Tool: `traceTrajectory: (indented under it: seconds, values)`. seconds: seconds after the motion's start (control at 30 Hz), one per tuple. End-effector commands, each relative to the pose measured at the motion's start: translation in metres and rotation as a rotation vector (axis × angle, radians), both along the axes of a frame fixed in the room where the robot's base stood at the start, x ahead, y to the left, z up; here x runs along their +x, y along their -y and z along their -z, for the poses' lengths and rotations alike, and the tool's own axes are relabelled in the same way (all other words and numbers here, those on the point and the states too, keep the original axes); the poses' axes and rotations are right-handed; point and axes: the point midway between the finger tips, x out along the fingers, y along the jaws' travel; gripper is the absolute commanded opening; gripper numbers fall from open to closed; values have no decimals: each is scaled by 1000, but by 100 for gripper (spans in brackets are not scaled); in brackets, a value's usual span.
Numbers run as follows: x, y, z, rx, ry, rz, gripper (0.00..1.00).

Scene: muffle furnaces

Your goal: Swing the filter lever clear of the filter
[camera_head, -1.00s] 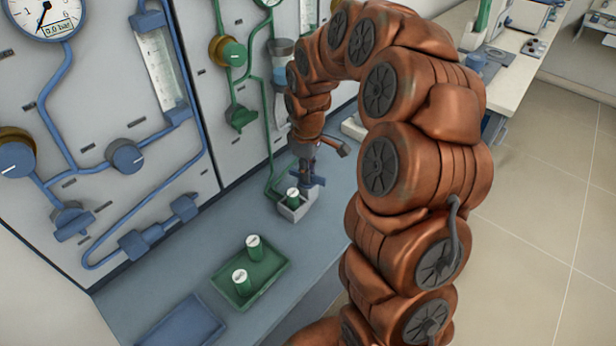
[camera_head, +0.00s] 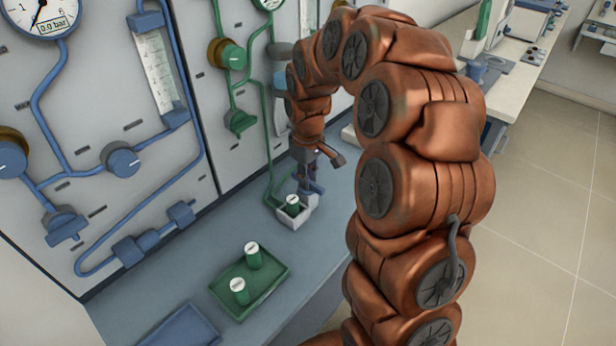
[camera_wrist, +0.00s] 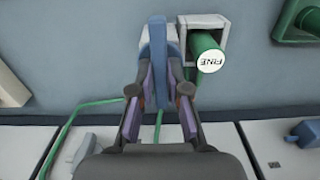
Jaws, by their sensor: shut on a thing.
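The filter (camera_head: 292,204) is a green cylinder with a white top, standing in a pale square holder (camera_head: 298,219) on the bench. In the wrist view the filter's top (camera_wrist: 211,61) reads "FINE", and the holder (camera_wrist: 216,25) surrounds its base. The blue filter lever (camera_wrist: 158,50) lies just left of the filter there, with a narrow gap between them; its top face does not cover the filter's label. My gripper (camera_wrist: 160,82) is shut on the lever, one finger on each side. In the head view my gripper (camera_head: 311,170) is beside the holder, and its fingers are partly hidden.
A green tray (camera_head: 268,290) with two green cylinders (camera_head: 252,256) stands nearer on the bench. A blue tray (camera_head: 182,330) is at the front edge. The wall panel (camera_head: 95,110) with blue and green pipes, valves and gauges rises at left. Bench around the trays is clear.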

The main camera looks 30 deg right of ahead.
Motion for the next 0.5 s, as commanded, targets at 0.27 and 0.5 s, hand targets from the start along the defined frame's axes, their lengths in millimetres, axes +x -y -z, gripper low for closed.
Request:
traceTrajectory:
  seconds: [0.27,0.5]
  values:
    - [1,0,0,1,2,0,35]
    - [0,0,0,0,1,0,41]
